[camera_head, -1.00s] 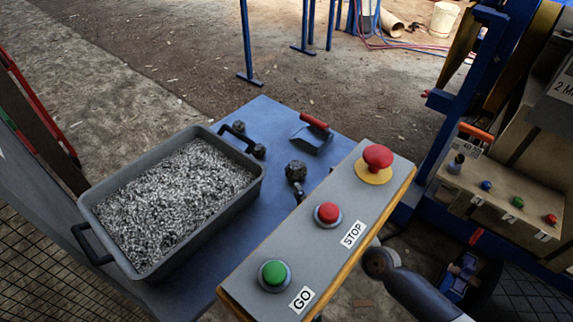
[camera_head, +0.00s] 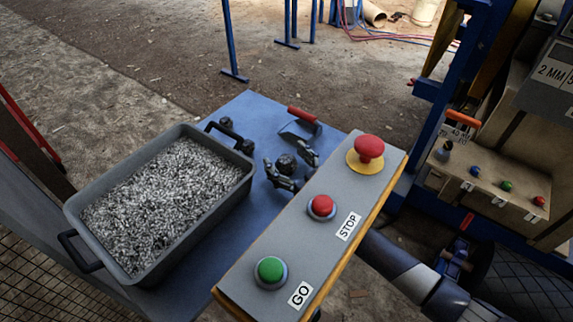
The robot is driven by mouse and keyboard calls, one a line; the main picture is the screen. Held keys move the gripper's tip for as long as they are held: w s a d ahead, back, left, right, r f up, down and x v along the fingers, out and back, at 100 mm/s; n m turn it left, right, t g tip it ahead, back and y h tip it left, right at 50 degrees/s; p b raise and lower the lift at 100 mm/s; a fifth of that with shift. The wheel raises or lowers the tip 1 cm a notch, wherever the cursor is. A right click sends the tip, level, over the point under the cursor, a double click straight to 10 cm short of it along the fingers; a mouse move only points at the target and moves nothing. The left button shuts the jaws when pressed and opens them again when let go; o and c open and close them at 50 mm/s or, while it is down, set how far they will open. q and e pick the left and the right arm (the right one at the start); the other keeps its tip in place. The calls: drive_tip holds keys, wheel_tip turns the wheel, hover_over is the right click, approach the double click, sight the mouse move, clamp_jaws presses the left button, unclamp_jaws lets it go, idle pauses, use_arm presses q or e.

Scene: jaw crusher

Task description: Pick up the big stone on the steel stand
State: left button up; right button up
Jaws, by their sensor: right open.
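The big dark stone (camera_head: 286,164) sits on the blue steel stand (camera_head: 222,241), behind the button panel. My right gripper (camera_head: 289,158) is open, with one finger to the left of the stone and the other to its right. The stone shows between the fingers. I cannot tell whether either finger touches it. The panel hides the gripper's base and wrist; my right arm comes out beyond the panel's right edge. My left gripper is not in view.
The grey control panel (camera_head: 288,232) with red and green buttons stands close in front. A gravel-filled tray (camera_head: 222,205) is on the left of the stand. A red-handled tool (camera_head: 301,123) lies beyond the big stone.

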drive_tip(key=c, duration=1.4)
drive_tip(key=shift+r, duration=0.3)
drive_tip(key=shift+c, duration=0.8)
